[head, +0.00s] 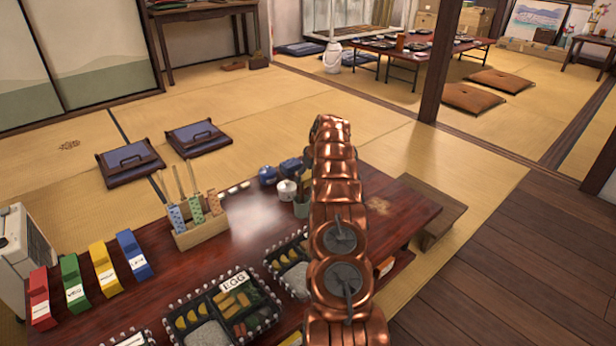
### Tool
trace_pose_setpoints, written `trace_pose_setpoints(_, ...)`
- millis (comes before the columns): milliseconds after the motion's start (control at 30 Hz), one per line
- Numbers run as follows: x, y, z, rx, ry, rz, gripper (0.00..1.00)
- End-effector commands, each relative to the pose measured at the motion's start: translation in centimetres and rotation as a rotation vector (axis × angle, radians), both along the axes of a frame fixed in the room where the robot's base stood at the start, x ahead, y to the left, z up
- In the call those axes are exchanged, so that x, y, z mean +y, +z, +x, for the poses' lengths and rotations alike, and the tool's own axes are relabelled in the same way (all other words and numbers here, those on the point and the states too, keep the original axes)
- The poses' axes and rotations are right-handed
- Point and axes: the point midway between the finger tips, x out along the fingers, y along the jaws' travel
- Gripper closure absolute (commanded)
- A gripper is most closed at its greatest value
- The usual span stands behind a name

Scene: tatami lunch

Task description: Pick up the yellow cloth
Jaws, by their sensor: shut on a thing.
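I cannot make out a yellow cloth for sure in the head view. A yellow piece with a white label (105,268) lies at the left end of the dark red table, between a green one (74,283) and a blue one (134,256); I cannot tell if it is cloth. My copper arm runs up the middle of the view and covers part of the table. My gripper does not show, so what it holds is hidden.
The low table (250,232) holds black food trays (222,312), a wooden rack (201,233) with tools, and a white jar (286,190). A red labelled piece (41,305) is leftmost. A wooden post (441,60) stands behind. The dark plank floor (500,265) at right is clear.

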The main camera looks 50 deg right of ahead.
Motion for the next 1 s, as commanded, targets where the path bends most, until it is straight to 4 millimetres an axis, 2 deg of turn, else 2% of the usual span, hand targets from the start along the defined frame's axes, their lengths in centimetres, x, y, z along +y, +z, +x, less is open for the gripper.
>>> trace_pose_setpoints(167,0.0,1.6,0.1,-0.001,0.001,-0.001,0.39)
trace_pose_setpoints(500,0.0,7.8,0.1,-0.002,0.001,-0.002,0.39)
trace_pose_setpoints(600,-0.1,9.0,0.1,-0.003,0.001,-0.004,0.39)
trace_pose_setpoints(733,0.0,9.9,0.1,-0.003,0.000,-0.003,0.39)
trace_pose_setpoints(1000,0.0,9.9,0.0,0.000,0.000,0.000,0.39)
